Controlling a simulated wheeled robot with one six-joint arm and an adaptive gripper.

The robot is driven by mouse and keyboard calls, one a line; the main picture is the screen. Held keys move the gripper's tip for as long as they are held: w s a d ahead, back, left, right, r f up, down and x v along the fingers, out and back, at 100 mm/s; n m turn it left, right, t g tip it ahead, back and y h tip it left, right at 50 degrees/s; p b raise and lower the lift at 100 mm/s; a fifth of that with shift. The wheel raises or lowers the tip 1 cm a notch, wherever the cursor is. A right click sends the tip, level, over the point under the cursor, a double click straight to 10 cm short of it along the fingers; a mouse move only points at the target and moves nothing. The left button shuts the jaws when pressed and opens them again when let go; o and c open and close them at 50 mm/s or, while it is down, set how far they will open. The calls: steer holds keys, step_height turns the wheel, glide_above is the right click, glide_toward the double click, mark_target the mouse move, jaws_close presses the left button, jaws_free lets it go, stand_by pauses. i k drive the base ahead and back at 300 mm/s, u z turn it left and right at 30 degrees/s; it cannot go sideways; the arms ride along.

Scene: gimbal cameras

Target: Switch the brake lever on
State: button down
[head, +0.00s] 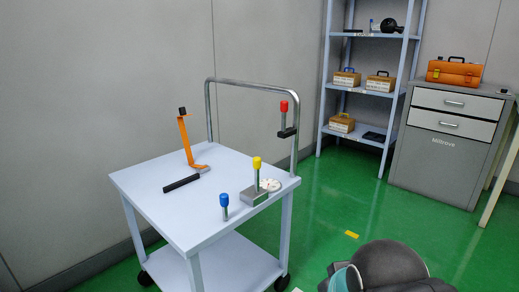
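A white-topped cart (150,190) stands in the middle of the head view. It carries several lever-like parts, and I cannot tell for sure which one is the brake lever. A red-topped lever (283,107) stands upright on a black bracket at the cart's right handle post. A yellow-topped lever (257,163) rises upright from a grey box (254,197) near the right edge. A blue-topped lever (224,200) stands upright near the front edge. An orange lever-like piece (186,140) with a black top leans slightly at the back left. My gripper is not in view.
A black bar (181,183) and a small white wheel (271,185) lie on the cart. A shelf rack (362,99) and a grey drawer cabinet (440,160) with an orange toolbox (454,72) stand behind right. Green floor is open between. A dark part of my arm shows at bottom right.

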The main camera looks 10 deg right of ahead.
mark_target(284, 104)
steer(key=u, duration=1.65)
steer(key=i, duration=0.75)
steer(key=z, duration=1.55)
